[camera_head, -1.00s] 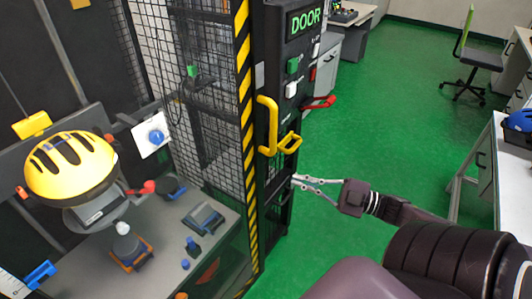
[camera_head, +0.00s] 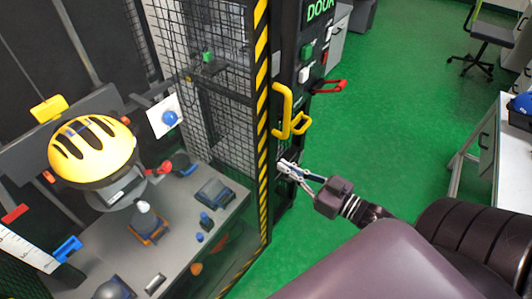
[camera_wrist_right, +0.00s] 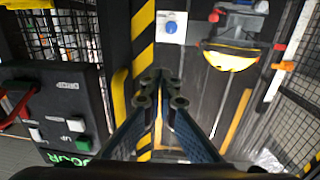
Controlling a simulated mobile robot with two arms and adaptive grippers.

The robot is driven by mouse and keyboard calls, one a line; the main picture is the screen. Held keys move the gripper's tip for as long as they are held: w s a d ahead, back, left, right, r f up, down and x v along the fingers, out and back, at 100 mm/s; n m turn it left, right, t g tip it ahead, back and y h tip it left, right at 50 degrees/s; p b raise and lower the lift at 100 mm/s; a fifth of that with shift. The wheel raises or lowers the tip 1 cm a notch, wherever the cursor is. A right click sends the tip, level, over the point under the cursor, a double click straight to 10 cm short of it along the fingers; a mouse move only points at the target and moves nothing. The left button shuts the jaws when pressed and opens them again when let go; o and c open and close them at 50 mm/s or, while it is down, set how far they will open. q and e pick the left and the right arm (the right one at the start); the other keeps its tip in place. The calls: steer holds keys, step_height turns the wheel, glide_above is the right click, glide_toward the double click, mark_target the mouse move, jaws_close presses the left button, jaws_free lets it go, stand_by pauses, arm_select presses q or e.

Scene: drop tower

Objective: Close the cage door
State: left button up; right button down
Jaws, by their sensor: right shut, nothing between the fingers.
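The cage (camera_head: 215,95) has black mesh and a yellow-and-black striped upright (camera_head: 262,130). A yellow handle (camera_head: 283,112) stands beside the stripes, and both the stripes (camera_wrist_right: 143,45) and handle (camera_wrist_right: 118,105) show in the right wrist view. I cannot tell for sure how far the door stands open; the cage interior shows with no mesh before the helmet. My right gripper (camera_head: 283,168) is shut and empty, just below the yellow handle and close to the striped edge. My left gripper is out of view.
A control panel (camera_head: 313,65) with a DOOR sign, buttons and a red lever (camera_head: 330,86) adjoins the handle. Inside the cage are a yellow helmet (camera_head: 92,150) and a grey table (camera_head: 185,250) with small items.

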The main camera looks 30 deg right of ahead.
mark_target(258, 151)
steer(key=p+x, duration=0.1)
steer(key=x, duration=0.5)
steer(key=shift+r, duration=0.15)
steer(key=shift+w+a+p, duration=0.2)
steer(key=shift+w+p, duration=0.1)
steer(key=shift+w, duration=0.4)
